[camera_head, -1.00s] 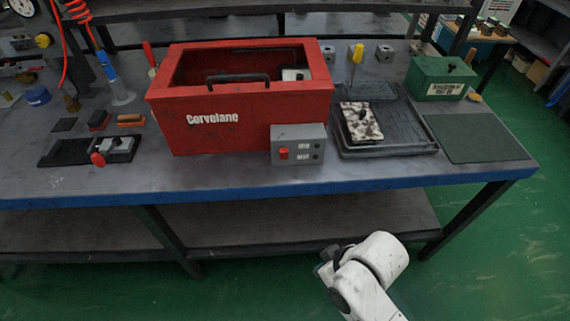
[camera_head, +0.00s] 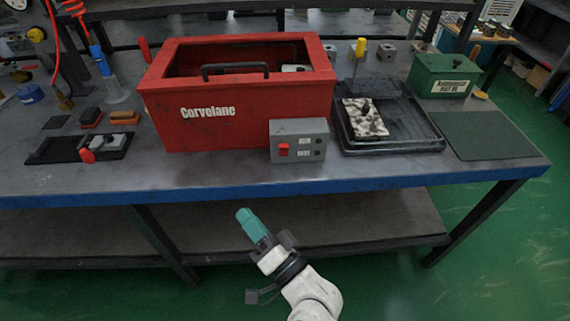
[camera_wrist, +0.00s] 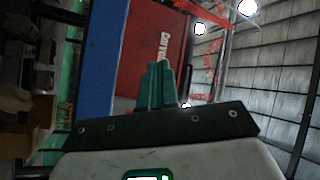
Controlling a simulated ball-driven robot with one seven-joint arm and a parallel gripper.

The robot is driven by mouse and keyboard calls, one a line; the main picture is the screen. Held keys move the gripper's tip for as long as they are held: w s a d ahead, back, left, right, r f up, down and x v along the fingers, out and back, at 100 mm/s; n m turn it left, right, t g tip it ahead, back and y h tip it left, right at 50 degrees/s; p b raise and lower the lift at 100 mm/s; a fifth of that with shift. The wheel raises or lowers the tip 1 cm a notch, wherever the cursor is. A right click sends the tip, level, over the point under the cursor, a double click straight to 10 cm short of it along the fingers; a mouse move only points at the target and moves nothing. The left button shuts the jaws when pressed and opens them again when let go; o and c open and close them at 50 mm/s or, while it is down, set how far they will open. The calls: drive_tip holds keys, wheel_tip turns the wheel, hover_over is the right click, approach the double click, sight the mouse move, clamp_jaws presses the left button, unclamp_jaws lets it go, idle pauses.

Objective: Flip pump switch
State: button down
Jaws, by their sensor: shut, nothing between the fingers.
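The pump switch appears to be the red rocker (camera_head: 283,150) on the front of a grey control box (camera_head: 298,127), which stands at the front right of the red Corvelane tank (camera_head: 237,112). Two dark round features sit on the box's right side. My gripper (camera_head: 243,214) has teal fingers, shut and empty, in front of the bench and below its blue edge, apart from the switch. In the wrist view the teal fingers (camera_wrist: 158,72) are together, with the red tank (camera_wrist: 152,45) behind them. The switch is not clear in the wrist view.
The blue bench edge (camera_head: 230,194) runs between my gripper and the box. A black tray (camera_head: 410,145) with a speckled block (camera_head: 364,118) lies right of the box. A green box (camera_head: 443,75) stands further right. A grey valve part (camera_head: 108,142) lies at left. A lower shelf (camera_head: 330,222) is under the bench.

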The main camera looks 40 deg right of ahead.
drive_tip(key=s+d+f+m+g+h+b, duration=0.1)
drive_tip(key=s+d+m+h, duration=0.3)
drive_tip(key=m+h, duration=1)
drive_tip(key=d+f+b, duration=0.1)
drive_tip(key=d, duration=0.2)
drive_tip(key=shift+s+f+g, duration=0.2)
drive_tip(key=shift+f+g, duration=0.1)
drive_tip(key=shift+g, duration=0.1)
drive_tip(key=p, duration=0.2)
approach(283, 140)
drive_tip(key=x, duration=0.5)
drive_tip(key=shift+f, duration=0.1)
